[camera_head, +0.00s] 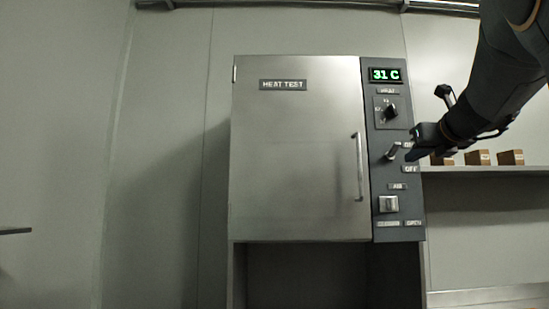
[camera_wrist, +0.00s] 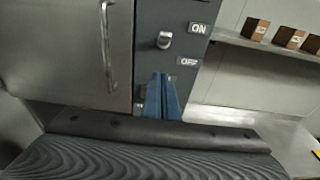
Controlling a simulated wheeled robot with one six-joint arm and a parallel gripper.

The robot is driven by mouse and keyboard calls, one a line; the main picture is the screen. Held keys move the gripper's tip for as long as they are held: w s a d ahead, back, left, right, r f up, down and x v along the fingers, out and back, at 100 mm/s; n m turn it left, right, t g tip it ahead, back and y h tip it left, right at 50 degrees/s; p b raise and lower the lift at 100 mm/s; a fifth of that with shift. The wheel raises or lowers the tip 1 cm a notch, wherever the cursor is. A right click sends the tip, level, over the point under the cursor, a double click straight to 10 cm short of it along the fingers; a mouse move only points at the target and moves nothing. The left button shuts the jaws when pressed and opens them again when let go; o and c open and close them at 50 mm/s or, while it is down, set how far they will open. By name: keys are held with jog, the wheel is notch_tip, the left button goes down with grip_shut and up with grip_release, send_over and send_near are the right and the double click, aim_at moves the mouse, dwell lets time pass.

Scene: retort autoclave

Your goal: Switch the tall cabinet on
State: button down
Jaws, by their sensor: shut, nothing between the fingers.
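The tall cabinet (camera_head: 295,160) has a closed steel door labelled HEAT TEST and a dark control panel (camera_head: 378,234) on its right. The panel has a switch lever (camera_head: 392,152) with ON and OFF labels beside it. The lever slants up to the right in the head view; I cannot tell its setting for sure. In the wrist view the lever (camera_wrist: 164,40) stands out between ON and OFF heights. My gripper (camera_head: 411,154) is by the panel, just right of the lever. Its blue fingers (camera_wrist: 161,78) are shut and empty, below the lever in the wrist view, with no clear contact.
A green display (camera_head: 384,75) reads 31 C. Below it is a dial (camera_head: 391,111), and lower down a square air switch (camera_head: 389,204). The door handle (camera_head: 359,166) is left of the panel. A shelf (camera_head: 470,169) with small boxes (camera_head: 478,157) is at right.

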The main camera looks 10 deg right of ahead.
aim_at(394, 150)
jog(key=w+d+r+p, duration=0.1)
jog(key=w+r+p, duration=0.1)
jog(key=w, duration=0.4)
jog(key=shift+d+r+p, duration=0.35)
jog(key=shift+r+p, duration=0.05)
jog(key=shift+r, duration=0.05)
jog(key=shift+s+r+p, duration=0.1)
jog(key=shift+p, duration=0.25)
